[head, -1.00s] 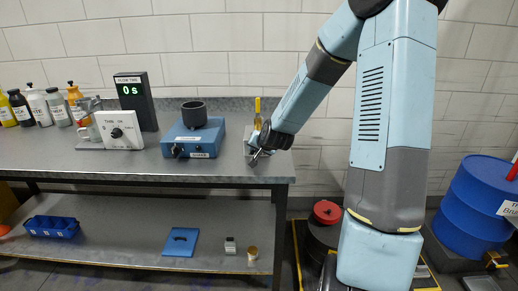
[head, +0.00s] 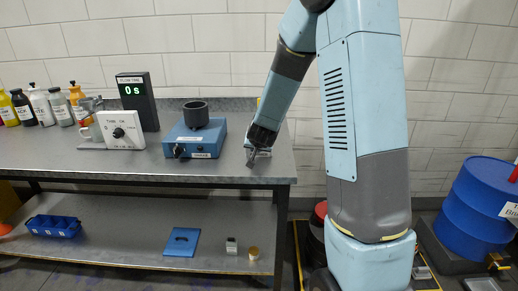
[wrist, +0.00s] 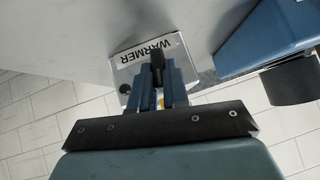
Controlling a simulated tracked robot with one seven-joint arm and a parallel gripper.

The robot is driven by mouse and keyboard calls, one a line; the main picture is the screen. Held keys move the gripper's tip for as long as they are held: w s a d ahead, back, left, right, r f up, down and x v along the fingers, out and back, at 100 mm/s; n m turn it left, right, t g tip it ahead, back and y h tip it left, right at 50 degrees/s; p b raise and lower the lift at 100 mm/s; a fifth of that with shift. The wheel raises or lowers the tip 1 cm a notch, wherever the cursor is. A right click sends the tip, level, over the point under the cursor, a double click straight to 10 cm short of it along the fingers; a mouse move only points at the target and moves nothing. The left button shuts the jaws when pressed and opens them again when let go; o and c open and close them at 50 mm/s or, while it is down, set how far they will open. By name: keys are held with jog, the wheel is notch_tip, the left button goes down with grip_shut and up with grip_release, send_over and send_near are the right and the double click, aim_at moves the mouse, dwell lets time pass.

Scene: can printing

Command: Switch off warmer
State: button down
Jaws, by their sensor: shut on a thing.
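The warmer (wrist: 133,71) is a pale box with a "WARMER" label in the wrist view. A small dark round knob (wrist: 125,88) is on its left side. In the head view it is mostly hidden behind my gripper (head: 252,158), at the bench's right end. In the wrist view my gripper (wrist: 158,67) is over the warmer, its fingers shut on a dark narrow piece (wrist: 157,60) at the label's edge. I cannot tell whether this piece is the warmer's switch. Something yellow shows between the fingers, partly hidden.
A blue box (head: 200,140) with a dark cup on top stands left of my gripper. Further left are a white dial box (head: 124,130), a black timer (head: 137,100) reading 0 s and several bottles. A blue drum (head: 470,205) stands at right.

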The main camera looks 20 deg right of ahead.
jog(key=shift+s+a+f+n+g+h, duration=0.2)
jog(key=shift+f+n+g+h, duration=0.1)
jog(key=shift+h, duration=0.1)
jog(key=shift+s+a+f+n+g+h, duration=0.1)
jog(key=shift+s+f+n+g+h, duration=0.1)
jog(key=shift+f+n+h, duration=0.15)
dwell(0.7)
jog(key=c, duration=1.3)
grip_release()
jog(key=shift+o, duration=0.9)
jog(key=shift+w, duration=0.25)
jog(key=shift+d+r, duration=0.1)
jog(key=shift+r, duration=0.1)
jog(key=v, duration=1.3)
jog(key=shift+s+a, duration=0.2)
jog(key=shift+s, duration=0.05)
jog(key=shift+r, duration=0.15)
